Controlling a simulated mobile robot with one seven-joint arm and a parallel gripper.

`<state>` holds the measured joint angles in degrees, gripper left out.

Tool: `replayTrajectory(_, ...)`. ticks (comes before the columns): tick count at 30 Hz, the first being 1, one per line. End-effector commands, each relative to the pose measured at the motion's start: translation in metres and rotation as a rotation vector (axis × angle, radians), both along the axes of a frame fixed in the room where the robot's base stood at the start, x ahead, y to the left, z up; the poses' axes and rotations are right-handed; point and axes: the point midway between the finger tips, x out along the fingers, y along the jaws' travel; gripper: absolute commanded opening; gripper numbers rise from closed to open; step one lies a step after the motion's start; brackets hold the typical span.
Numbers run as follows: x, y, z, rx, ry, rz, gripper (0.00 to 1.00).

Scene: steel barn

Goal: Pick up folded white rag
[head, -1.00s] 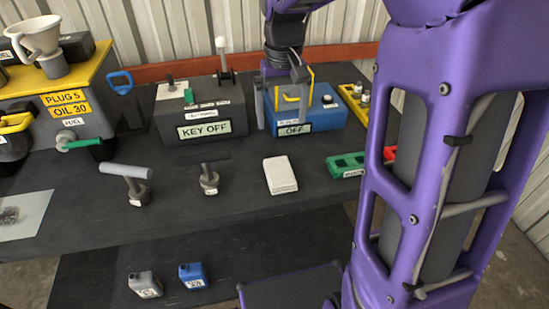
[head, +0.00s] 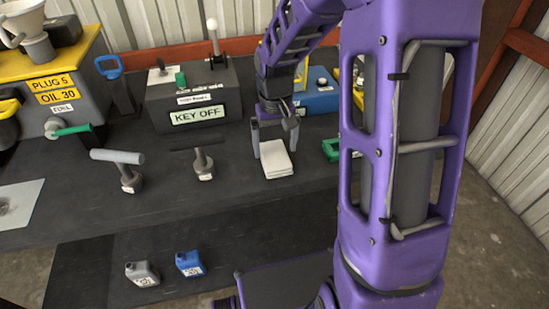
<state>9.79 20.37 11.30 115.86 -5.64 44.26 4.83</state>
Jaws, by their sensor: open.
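The folded white rag (head: 277,162) lies flat on the dark bench top, a small thick rectangle near the middle of the head view. My gripper (head: 275,147) is open and points down at the rag. Its grey fingers appear on either side of the rag's far part, one at the left edge and one at the right. I cannot tell how high the fingertips are above the bench or whether they touch the rag. My arm hides part of the bench to the right.
Left of the rag stand two T-handled tools, a dark one (head: 203,163) and a grey-handled one (head: 128,172). Behind is the KEY OFF box (head: 196,108). A blue box (head: 318,101) and a green tray (head: 331,149) are partly hidden at right. Small jugs (head: 190,263) stand lower down.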

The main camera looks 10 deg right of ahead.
Motion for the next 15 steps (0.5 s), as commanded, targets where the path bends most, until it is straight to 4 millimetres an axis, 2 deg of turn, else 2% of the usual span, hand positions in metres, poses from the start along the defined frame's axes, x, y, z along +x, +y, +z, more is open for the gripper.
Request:
replayTrajectory(3, 0.000, 0.001, -0.020, 0.001, 0.004, -0.001, 1.00)
replayTrajectory(6, 0.000, 0.001, -0.027, 0.000, 0.001, -0.001, 1.00)
replayTrajectory(14, 0.001, 0.001, -0.028, 0.000, 0.000, 0.000, 1.00)
replayTrajectory(15, 0.001, 0.001, -0.028, 0.000, 0.000, -0.001, 0.93)
